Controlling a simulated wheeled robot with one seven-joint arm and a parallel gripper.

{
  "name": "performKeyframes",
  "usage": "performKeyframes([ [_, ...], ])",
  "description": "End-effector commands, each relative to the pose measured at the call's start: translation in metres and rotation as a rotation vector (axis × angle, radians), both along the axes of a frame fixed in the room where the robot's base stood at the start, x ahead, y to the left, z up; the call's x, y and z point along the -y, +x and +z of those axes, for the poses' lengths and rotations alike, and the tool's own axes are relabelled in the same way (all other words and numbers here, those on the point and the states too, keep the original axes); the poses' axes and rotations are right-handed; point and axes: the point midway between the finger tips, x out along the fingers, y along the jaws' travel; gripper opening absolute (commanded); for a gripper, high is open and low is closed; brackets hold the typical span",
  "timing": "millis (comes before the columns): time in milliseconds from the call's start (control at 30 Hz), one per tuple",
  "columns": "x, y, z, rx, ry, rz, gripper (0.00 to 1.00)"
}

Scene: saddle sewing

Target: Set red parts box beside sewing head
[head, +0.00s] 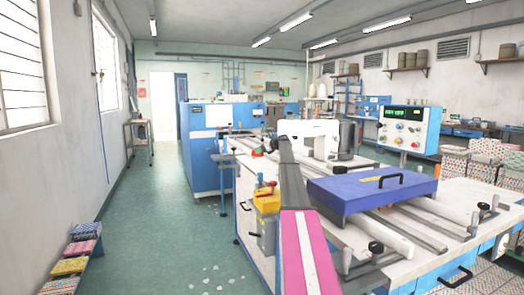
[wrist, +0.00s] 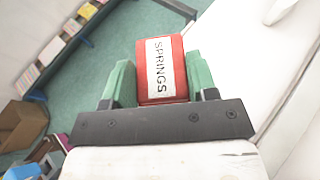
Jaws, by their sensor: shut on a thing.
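The red parts box (wrist: 177,50) has a white label reading SPRINGS. In the wrist view my gripper (wrist: 160,66) is shut on it, with one green finger on each side. The white sewing head (head: 308,128) stands on the long white table in the head view. My arm reaches toward the table's left side, near the sewing head. A small red patch (head: 257,154) shows there left of the sewing head; I cannot tell for sure that it is the box. The box's underside is hidden, so I cannot tell whether it touches the table.
A blue cover with a black handle (head: 372,192) lies on the near table, among rails and clamps. A yellow box (head: 267,201) hangs at the table's left edge. A control panel (head: 408,130) stands behind. The green floor (head: 180,225) at left is mostly clear.

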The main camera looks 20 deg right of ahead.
Motion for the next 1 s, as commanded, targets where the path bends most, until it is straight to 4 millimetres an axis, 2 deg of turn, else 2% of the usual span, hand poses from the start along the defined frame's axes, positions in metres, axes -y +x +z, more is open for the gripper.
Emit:
performKeyframes([
  [167,0.0,0.0,-0.01,-0.001,0.001,0.0,0.28],
  [700,0.0,0.0,-0.059,0.0,0.001,0.0,0.28],
  [1000,0.0,0.0,-0.066,0.001,0.001,0.0,0.28],
])
